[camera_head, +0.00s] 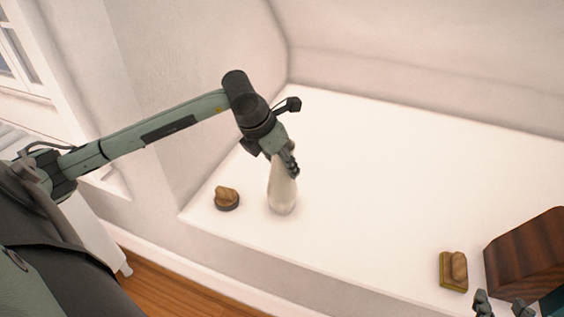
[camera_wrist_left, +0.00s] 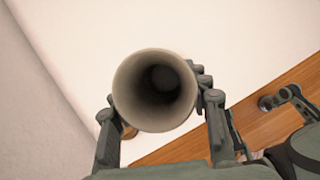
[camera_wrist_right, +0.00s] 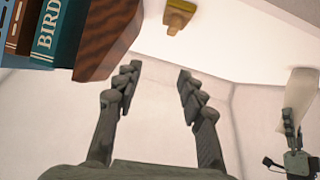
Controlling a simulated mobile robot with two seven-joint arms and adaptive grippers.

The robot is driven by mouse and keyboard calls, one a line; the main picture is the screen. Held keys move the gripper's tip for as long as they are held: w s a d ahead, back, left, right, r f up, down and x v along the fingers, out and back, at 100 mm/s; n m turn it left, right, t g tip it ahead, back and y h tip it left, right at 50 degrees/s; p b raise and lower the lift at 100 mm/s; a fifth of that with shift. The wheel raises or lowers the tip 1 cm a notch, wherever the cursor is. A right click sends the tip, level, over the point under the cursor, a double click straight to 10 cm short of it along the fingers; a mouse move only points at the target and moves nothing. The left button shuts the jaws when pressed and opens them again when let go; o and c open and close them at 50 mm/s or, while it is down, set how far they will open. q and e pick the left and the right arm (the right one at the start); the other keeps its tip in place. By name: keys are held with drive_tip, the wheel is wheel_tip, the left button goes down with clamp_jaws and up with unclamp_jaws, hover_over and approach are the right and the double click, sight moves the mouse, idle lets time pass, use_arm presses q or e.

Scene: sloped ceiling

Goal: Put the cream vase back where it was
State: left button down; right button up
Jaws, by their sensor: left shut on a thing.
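The cream vase (camera_head: 282,196) stands upright, or nearly so, on the white ledge near its left front edge. I cannot tell whether its base touches the ledge. My left gripper (camera_head: 287,163) is shut on the vase's upper part from above. In the left wrist view the vase's round open mouth (camera_wrist_left: 155,90) sits between the fingers (camera_wrist_left: 160,125). The vase (camera_wrist_right: 292,105) also shows at the right of the right wrist view. My right gripper (camera_head: 503,305) is at the bottom right of the head view, and its fingers stand apart and empty in the right wrist view (camera_wrist_right: 156,75).
A small brown object on a dark round base (camera_head: 227,199) lies just left of the vase. Another on a square base (camera_head: 454,271) is at the right, beside a dark wooden block (camera_head: 528,255). Books (camera_wrist_right: 55,35) stand by the block. The middle of the white ledge (camera_head: 390,180) is clear.

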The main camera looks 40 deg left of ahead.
use_arm(q)
drive_tip(key=c, duration=0.8)
unclamp_jaws()
drive_tip(key=shift+o, duration=0.2)
